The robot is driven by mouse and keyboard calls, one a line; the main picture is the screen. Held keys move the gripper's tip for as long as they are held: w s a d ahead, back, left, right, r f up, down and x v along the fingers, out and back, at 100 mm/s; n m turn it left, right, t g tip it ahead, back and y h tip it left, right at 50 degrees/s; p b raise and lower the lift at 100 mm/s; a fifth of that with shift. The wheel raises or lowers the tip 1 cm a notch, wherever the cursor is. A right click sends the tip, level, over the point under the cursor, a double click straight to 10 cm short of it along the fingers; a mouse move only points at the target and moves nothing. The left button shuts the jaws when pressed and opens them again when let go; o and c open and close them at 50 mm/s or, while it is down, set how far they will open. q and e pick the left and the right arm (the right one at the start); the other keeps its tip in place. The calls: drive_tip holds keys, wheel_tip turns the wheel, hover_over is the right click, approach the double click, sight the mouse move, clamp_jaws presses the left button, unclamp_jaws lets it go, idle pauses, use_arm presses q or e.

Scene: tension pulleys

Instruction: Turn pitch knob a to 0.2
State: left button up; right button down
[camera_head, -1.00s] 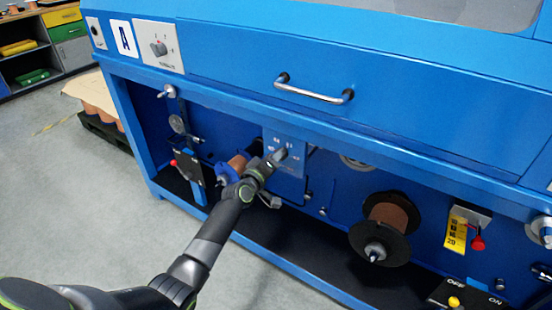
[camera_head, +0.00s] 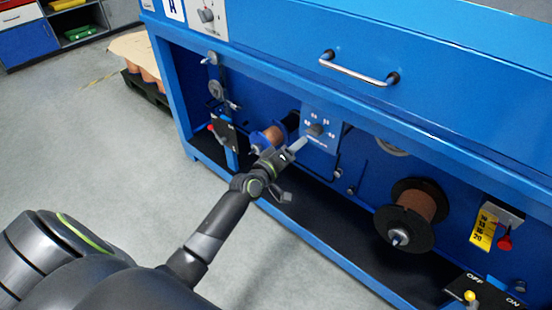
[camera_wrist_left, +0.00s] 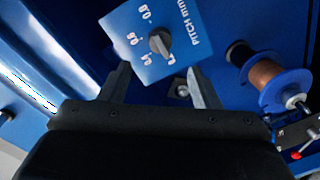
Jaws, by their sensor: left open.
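The pitch knob (camera_head: 316,129) is a small grey knob on a blue plate (camera_head: 318,146) with white numbers, under the machine's top. In the left wrist view the knob (camera_wrist_left: 160,43) sits near the centre of the plate (camera_wrist_left: 120,22), which is lettered PITCH mm. The narrow end of the knob seems to slant toward the lowest marks; the exact setting is hard to read. My left gripper (camera_head: 299,146) is just below and left of the knob. In the wrist view its two fingers (camera_wrist_left: 159,82) are apart and empty, with the knob beyond them, not gripped. My right gripper is not in view.
A copper spool (camera_head: 268,139) is left of the plate and a larger spool (camera_head: 412,212) is to the right. A yellow scale with a red knob (camera_head: 505,243) is farther right. A drawer handle (camera_head: 358,70) is above.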

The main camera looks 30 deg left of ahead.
use_arm(q)
drive_tip(key=s+a, duration=0.1)
drive_tip(key=s, duration=0.7)
drive_tip(key=shift+a+r, duration=0.2)
drive_tip(key=shift+r, duration=0.05)
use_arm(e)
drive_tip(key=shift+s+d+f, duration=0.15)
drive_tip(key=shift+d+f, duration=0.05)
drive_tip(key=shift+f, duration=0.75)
use_arm(q)
drive_tip(key=shift+f, duration=0.1)
